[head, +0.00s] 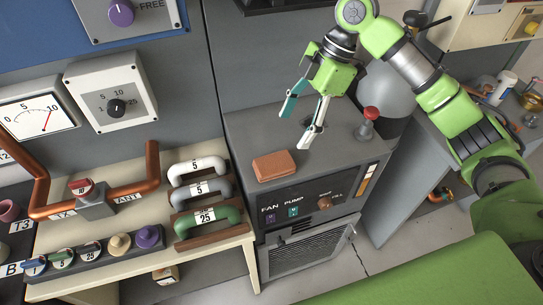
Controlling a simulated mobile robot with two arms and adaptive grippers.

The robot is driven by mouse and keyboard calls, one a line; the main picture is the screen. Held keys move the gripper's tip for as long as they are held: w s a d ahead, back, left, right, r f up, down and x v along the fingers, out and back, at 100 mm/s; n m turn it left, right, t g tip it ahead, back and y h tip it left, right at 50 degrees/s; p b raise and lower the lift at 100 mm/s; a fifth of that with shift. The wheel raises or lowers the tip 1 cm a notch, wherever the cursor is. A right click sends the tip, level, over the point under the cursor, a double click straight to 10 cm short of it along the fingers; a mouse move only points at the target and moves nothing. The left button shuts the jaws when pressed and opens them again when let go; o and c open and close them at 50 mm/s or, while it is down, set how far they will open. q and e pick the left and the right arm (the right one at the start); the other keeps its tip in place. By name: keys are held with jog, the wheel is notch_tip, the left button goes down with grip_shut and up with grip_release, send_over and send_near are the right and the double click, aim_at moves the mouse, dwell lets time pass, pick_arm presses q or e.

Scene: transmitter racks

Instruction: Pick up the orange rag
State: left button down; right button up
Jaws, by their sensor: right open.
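The orange rag (274,165) is a small folded block, lying flat on the grey top of the fan and pump cabinet (240,128), near its front left edge. My right gripper (297,127) is open and empty. Its fingers point down over the cabinet top, behind and to the right of the rag, apart from it. My left gripper is not in view.
A red-topped grey object (367,125) stands at the cabinet's right, before a pale rounded tank (386,85). On the left, a cream bench (195,245) holds white, grey and green handles, knobs and copper pipes. The cabinet top around the rag is clear.

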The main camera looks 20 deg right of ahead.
send_near(276, 162)
jog(key=shift+s+a+f+p, duration=0.45)
jog(key=shift+s+a+f, duration=0.2)
jog(key=shift+f, duration=0.1)
jog(key=f, duration=0.2)
jog(key=a+f+p, duration=0.1)
jog(key=shift+w, duration=0.35)
jog(key=p+x, duration=0.1)
jog(key=x, duration=0.2)
jog(key=shift+w+f, duration=0.15)
jog(key=shift+w, duration=0.05)
jog(key=shift+a+f, duration=0.1)
jog(key=shift+f, duration=0.15)
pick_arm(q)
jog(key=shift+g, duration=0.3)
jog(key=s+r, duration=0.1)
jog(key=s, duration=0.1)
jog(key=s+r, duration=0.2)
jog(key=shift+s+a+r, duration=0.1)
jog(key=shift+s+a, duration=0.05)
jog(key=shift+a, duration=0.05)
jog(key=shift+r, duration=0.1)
pick_arm(e)
jog(key=shift+f, duration=0.1)
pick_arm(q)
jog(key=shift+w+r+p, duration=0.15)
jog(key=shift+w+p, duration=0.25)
pick_arm(e)
jog(key=shift+f, duration=0.1)
jog(key=shift+c, duration=0.4)
